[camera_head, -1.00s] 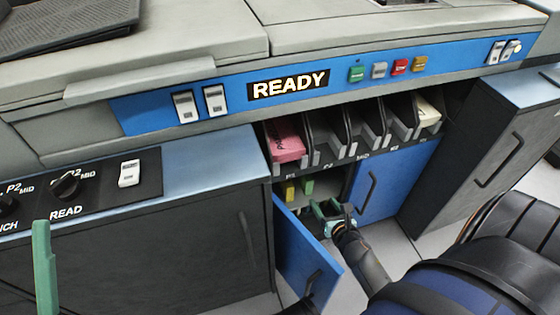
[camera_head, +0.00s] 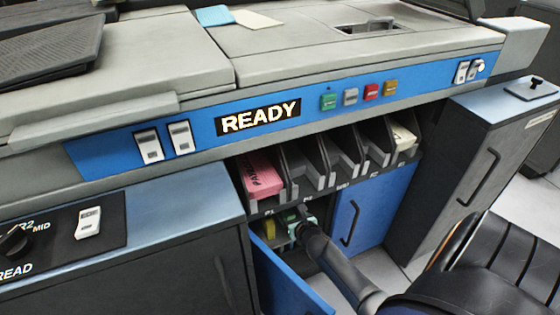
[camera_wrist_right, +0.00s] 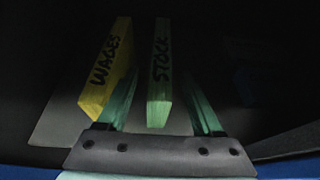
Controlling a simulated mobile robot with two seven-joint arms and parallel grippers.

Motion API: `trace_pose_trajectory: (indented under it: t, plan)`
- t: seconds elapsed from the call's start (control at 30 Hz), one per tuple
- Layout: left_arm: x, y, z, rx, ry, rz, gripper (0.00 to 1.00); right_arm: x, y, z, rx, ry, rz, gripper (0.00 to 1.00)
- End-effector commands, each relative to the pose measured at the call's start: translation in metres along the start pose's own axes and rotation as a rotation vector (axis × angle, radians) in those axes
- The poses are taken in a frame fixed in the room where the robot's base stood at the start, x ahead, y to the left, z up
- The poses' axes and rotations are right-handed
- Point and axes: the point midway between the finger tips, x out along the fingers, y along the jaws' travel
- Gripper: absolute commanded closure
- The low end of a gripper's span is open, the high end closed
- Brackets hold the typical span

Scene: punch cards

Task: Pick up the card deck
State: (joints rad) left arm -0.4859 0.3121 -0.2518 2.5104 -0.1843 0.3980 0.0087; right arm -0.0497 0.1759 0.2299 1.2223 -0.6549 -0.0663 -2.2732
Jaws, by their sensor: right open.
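In the right wrist view, a green card deck marked STOCK (camera_wrist_right: 160,75) stands upright inside a dark cabinet. A yellow deck marked WAGES (camera_wrist_right: 106,72) stands to its left. The green fingers of my right gripper (camera_wrist_right: 163,92) are open, one on each side of the STOCK deck, the left one between the two decks. I cannot tell whether either finger touches a deck. In the head view, my right gripper (camera_head: 300,221) reaches into the open cabinet below the slots, and the yellow deck (camera_head: 258,221) shows to its left. My left gripper is out of view.
A pink deck (camera_head: 261,175) and a cream deck (camera_head: 402,137) sit in slots above the cabinet. The open blue door (camera_head: 283,283) is left of my arm; a shut blue door (camera_head: 373,205) is at the right.

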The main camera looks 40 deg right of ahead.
Motion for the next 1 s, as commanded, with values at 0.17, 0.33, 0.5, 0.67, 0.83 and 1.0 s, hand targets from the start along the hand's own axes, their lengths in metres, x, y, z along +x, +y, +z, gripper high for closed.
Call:
trace_pose_trajectory:
  t: [0.17, 0.33, 0.5, 0.67, 0.83, 1.0]
  plan:
    - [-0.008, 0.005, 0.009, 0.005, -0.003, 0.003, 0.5, 0.028, 0.0, 0.006, 0.0, -0.003, 0.0, 0.32]
    - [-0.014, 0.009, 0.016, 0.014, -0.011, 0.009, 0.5, 0.046, 0.0, 0.007, 0.001, -0.002, 0.0, 0.32]
    - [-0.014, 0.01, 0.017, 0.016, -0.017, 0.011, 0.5, 0.049, 0.0, 0.008, 0.0, -0.001, 0.0, 0.32]
    - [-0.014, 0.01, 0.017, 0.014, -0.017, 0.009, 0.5, 0.049, 0.0, 0.008, 0.0, -0.001, 0.0, 0.37]
    - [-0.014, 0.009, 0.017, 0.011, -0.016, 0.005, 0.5, 0.048, 0.0, 0.008, 0.001, -0.002, 0.0, 0.56]
    - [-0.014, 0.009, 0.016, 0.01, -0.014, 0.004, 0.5, 0.048, 0.0, 0.008, 0.001, -0.002, 0.0, 0.75]
